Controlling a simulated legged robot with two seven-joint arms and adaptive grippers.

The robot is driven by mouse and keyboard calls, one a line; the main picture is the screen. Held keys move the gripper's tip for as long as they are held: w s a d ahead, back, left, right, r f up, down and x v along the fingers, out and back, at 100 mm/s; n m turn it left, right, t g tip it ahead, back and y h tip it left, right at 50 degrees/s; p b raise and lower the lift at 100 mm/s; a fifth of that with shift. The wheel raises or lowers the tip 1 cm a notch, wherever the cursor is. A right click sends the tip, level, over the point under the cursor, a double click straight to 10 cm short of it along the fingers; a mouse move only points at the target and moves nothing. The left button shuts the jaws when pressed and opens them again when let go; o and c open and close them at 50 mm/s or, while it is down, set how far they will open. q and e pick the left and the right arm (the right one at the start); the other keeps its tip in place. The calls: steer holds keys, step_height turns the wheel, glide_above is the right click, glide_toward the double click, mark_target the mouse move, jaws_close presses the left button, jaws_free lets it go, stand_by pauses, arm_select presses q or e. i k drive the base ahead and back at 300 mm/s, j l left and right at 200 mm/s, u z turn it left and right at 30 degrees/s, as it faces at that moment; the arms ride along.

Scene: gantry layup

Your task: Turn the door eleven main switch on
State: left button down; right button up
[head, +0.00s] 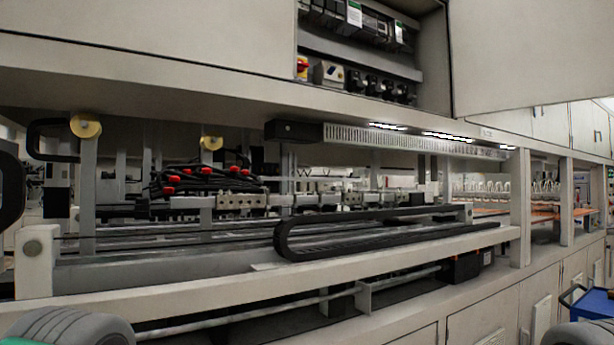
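A small red and yellow rotary switch (302,67) shows at the lower left corner of an open electrical cabinet (360,48), high in the middle of the head view. The cabinet's left edge partly cuts it off. I cannot tell its on or off position, and no door number is readable. A pale panel (530,50), perhaps the cabinet's door, stands to the right of the opening. Neither of my grippers is in view; only rounded grey parts, probably of my arms, show at the bottom corners.
Beside the switch are a grey device (328,74) and several black components (380,87). Below runs a machine bed with a black cable chain (380,232) and a pale front rail (300,283). A blue bin (592,304) is at lower right.

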mark_target(302, 67)
steer(key=i+l+u, duration=0.1)
steer(key=l+u, duration=0.15)
steer(key=l, duration=0.15)
steer(key=i+l+u, duration=0.2)
steer(key=l, duration=0.2)
steer(key=l+u, duration=0.25)
steer(key=l, duration=0.15)
